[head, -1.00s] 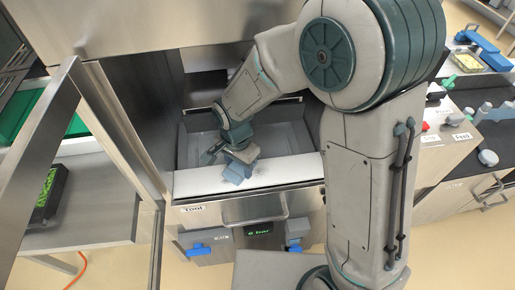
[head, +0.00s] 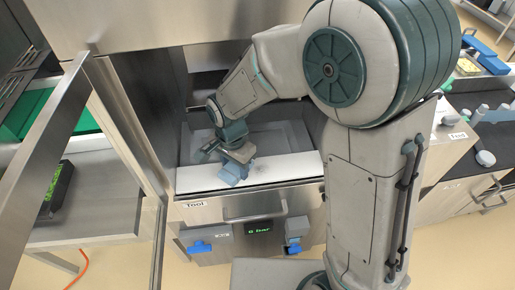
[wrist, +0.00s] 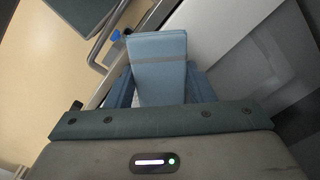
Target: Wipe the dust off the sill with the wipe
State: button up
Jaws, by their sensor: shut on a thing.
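The wipe (head: 234,173) is a blue folded block held at the white sill (head: 200,180), towards the left half of its length. It also shows in the wrist view (wrist: 158,62), standing out from between the fingers. My gripper (head: 238,158) is shut on the wipe just above the sill. I cannot tell whether the wipe touches the surface. Faint grey specks of dust (head: 262,168) show on the sill to the right of the wipe. In the wrist view the sill (wrist: 215,25) runs beside the wipe on the right.
Behind the sill is a recessed grey chamber (head: 285,135). An open metal door frame (head: 125,135) stands at the left. Below the sill are a drawer handle (head: 255,212), a pressure display (head: 259,226) and blue valve handles (head: 199,247). A side table (head: 95,200) stands at far left.

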jog(key=shift+s+a+r+p, duration=0.15)
jog(key=shift+r+p, duration=0.1)
jog(key=shift+r, duration=0.25)
jog(key=shift+a+r+p, duration=0.1)
jog(key=shift+r+p, duration=0.1)
jog(key=shift+r, duration=0.3)
jog(key=shift+r+p, duration=1.1)
jog(key=shift+r, duration=0.6)
jog(key=shift+d+f, duration=0.1)
